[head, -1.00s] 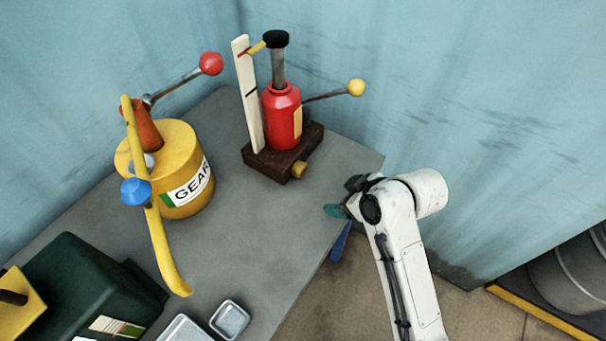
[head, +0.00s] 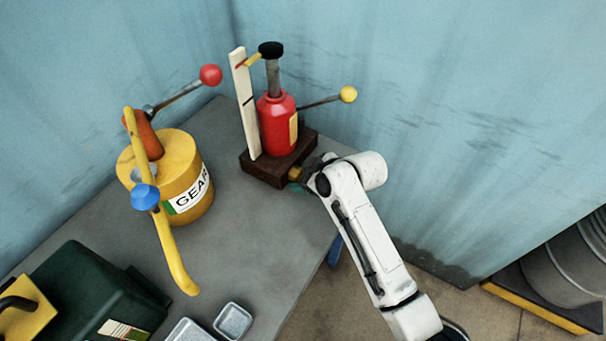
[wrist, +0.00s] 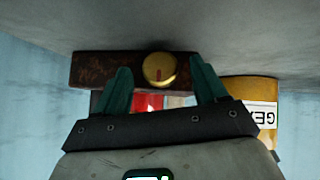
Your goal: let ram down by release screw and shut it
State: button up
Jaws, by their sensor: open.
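The red bottle jack (head: 277,125) stands upright on a dark wooden block (head: 262,172), its grey ram (head: 273,76) raised under a black cap. A pale board (head: 244,105) with marks stands beside it, and a yellow pointer (head: 250,60) reaches from the ram to it. The brass release screw (head: 294,173) is on the block's front, partly hidden by my gripper (head: 297,183). In the wrist view the round screw knob (wrist: 159,69), with a red mark, lies between the two open teal fingers (wrist: 159,88). I cannot tell that either finger touches it.
The jack's lever with a yellow ball (head: 348,94) sticks out right, above my arm. A yellow GEAR can (head: 184,170) with a pump and hose stands left. A dark green box (head: 95,290) and small trays (head: 232,321) are at the front.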

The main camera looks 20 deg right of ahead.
jog(key=shift+w+a+f, duration=0.15)
jog(key=shift+w+f, duration=0.25)
jog(key=shift+c, duration=0.4)
jog(key=c, duration=1)
